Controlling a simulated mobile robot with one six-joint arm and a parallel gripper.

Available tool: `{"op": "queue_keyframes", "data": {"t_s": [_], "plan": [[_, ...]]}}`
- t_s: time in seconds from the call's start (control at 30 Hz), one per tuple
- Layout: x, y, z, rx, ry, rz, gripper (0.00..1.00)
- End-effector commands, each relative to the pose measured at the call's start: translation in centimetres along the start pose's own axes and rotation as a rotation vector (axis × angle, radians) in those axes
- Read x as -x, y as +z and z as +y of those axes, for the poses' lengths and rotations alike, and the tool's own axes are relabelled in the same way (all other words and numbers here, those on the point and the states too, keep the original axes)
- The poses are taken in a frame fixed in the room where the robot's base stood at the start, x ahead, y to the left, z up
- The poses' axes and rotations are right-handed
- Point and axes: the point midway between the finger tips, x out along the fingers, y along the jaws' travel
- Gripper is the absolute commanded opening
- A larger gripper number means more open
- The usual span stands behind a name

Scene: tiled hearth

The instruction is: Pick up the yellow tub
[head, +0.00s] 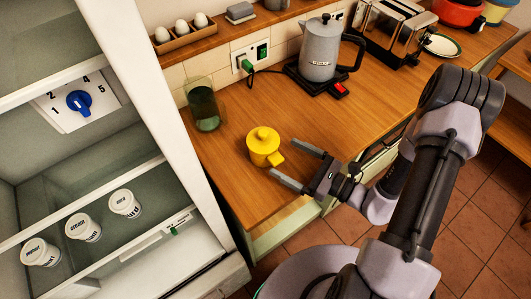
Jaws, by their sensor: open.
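The yellow tub (262,147) stands upright on the wooden counter (228,185), near its front left end. It is round, with a lid, a knob on top and a short tab on the side facing my gripper. My gripper (284,159) is open, just right of the tub. One finger points past the tab's far side and the other past its near side. The jaws hold nothing, and I cannot tell whether a finger touches the tub.
A dark green glass (205,108) stands behind the tub, to the left. A grey kettle (319,50) and a toaster (388,32) stand further back. The open fridge (165,110) with white pots is close on the left. The counter between tub and kettle is clear.

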Motion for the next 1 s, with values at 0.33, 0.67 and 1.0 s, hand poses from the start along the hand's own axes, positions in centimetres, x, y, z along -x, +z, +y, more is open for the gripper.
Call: {"op": "queue_keyframes", "data": {"t_s": [0.33, 0.67, 1.0], "plan": [[-5.3, -0.4, 0.6, 0.001, 0.005, 0.000, 0.93], [-5.8, -0.2, 0.5, 0.000, 0.002, 0.000, 0.79], [-5.7, -0.2, 0.5, 0.000, 0.002, 0.000, 0.14]]}}
